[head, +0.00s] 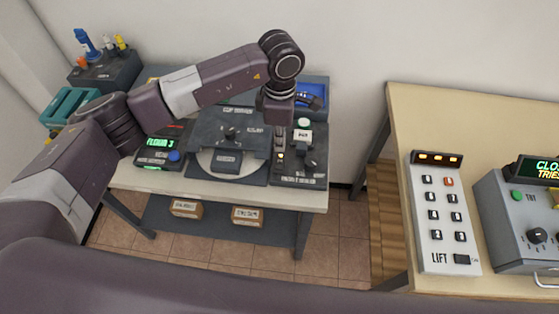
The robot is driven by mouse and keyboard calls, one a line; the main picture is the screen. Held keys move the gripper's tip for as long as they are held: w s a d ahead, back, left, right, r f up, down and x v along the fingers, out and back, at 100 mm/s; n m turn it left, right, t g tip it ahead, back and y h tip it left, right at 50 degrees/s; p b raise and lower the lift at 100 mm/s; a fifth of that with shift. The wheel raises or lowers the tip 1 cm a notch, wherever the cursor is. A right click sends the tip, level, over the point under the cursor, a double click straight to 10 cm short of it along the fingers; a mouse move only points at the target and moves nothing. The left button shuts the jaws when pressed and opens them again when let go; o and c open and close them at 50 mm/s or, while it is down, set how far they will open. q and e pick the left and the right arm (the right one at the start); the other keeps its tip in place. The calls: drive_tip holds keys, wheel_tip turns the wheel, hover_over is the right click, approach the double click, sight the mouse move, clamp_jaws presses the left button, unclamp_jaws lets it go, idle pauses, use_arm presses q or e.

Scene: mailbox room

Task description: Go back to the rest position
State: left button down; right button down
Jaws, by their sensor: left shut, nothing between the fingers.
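My left arm comes in from the left, rises over the table (310,200) and bends down at its wrist. My left gripper (280,150) hangs above the right part of the dark device on that table. It looks shut, with nothing held. Its fingertips are small and dark against the panel, so I cannot tell whether they touch it. My right gripper is not in view.
A green-lit panel (160,148) stands left on the table, beside a round dial plate (202,160). Two small boxes (186,208) sit on the lower shelf. A wooden table (480,115) at right holds a lift keypad (441,225) and a grey console (510,235). Floor shows between the tables.

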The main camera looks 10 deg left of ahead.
use_arm(q)
drive_tip(key=shift+r, duration=0.6)
